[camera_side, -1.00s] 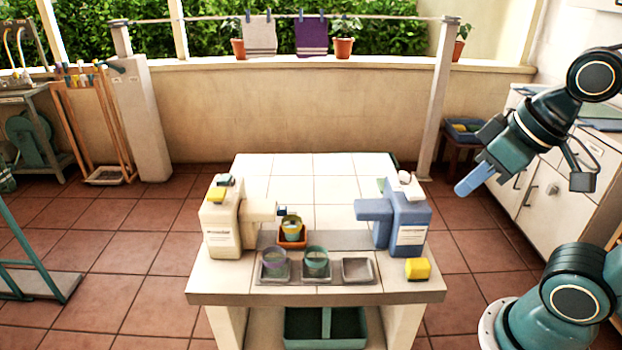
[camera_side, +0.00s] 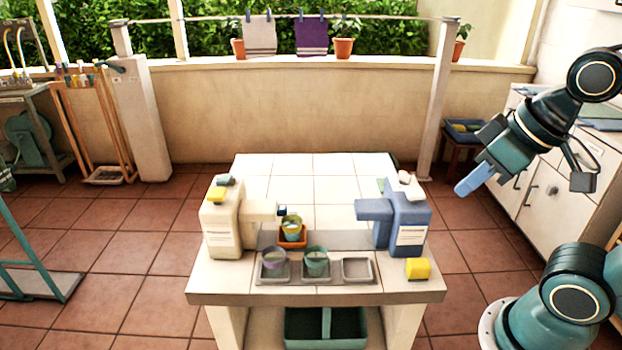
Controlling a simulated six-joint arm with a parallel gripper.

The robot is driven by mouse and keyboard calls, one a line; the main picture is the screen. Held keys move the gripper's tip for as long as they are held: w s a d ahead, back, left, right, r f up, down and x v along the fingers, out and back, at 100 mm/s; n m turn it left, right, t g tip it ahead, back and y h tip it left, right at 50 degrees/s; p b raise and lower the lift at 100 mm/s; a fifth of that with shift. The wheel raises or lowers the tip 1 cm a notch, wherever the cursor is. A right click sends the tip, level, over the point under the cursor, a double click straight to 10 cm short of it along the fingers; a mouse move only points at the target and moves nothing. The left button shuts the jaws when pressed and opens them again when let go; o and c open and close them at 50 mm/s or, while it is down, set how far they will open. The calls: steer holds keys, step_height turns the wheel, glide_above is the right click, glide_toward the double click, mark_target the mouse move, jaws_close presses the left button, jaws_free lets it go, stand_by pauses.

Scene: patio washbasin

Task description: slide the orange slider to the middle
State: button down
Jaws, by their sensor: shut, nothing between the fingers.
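The orange slider (camera_side: 292,243) is a small square orange tray on a grey strip (camera_side: 335,241) on the tiled table. It sits left of the strip's middle, near the spout of the cream dispenser (camera_side: 222,232). My gripper (camera_side: 472,182) is in the air to the right, beyond the table's right side and well away from the slider. Its blue fingers are shut and empty.
A blue dispenser (camera_side: 408,228) stands right of the strip. In front are grey trays, two with cups (camera_side: 273,261) (camera_side: 316,261) and one empty (camera_side: 357,271). A yellow sponge (camera_side: 417,268) lies at the front right. The table's back (camera_side: 310,180) is clear.

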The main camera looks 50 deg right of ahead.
steer(key=c, duration=1.6)
jaws_free()
steer(key=o, duration=0.3)
steer(key=shift+w+r, duration=0.2)
steer(key=shift+w, duration=0.05)
steer(key=w+r+m+g, duration=0.25)
steer(key=w+m, duration=0.25)
steer(key=w, duration=1.8)
steer(key=w+f+m+g, duration=0.1)
steer(key=w+f, duration=0.4)
steer(key=w, duration=0.1)
steer(key=w+d+f+m+g, duration=0.1)
steer(key=w+f, duration=0.5)
steer(key=w+f+m+g, duration=0.1)
steer(key=w+f+m, duration=0.1)
steer(key=w+f, duration=0.4)
steer(key=shift+d+f, duration=0.15)
